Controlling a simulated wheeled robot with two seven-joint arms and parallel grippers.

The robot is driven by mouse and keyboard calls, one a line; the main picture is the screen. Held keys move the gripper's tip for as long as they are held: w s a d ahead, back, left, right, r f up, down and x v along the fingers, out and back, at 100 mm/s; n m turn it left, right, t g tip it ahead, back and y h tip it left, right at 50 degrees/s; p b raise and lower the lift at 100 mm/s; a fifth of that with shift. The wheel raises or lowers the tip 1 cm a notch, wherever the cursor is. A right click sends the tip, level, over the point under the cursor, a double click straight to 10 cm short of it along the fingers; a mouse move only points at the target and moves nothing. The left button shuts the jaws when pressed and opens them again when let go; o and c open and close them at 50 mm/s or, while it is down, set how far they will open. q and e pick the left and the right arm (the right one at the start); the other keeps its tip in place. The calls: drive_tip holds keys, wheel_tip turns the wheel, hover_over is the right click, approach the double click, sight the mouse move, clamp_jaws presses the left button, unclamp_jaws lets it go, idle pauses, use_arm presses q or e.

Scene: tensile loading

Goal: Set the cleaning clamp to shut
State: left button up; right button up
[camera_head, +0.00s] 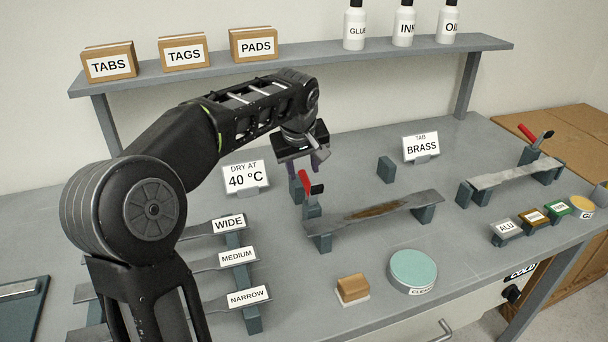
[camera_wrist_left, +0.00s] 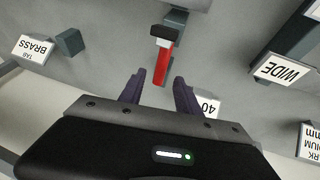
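The cleaning clamp (camera_head: 305,183) stands at the left end of a metal strip with a brown stain (camera_head: 378,210). Its red handle points up and a black piece sits just right of it. The handle also shows in the left wrist view (camera_wrist_left: 163,58), its end close to the gap between the fingertips. My left gripper (camera_head: 308,168) is just above and behind the clamp. In the left wrist view its two dark fingers (camera_wrist_left: 159,84) are apart, with no grip on the handle; I cannot tell whether they touch it. My right gripper is not in view.
A "DRY AT 40 °C" sign (camera_head: 246,178) stands left of the clamp. A second red-handled clamp (camera_head: 535,142) is at the right with another strip (camera_head: 517,174). A teal round pad (camera_head: 413,268) and a tan block (camera_head: 353,287) lie in front. A shelf (camera_head: 390,52) spans the back.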

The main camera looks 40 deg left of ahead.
sight(304, 177)
use_arm(q)
drive_tip(key=shift+x, duration=1.85)
clamp_jaws()
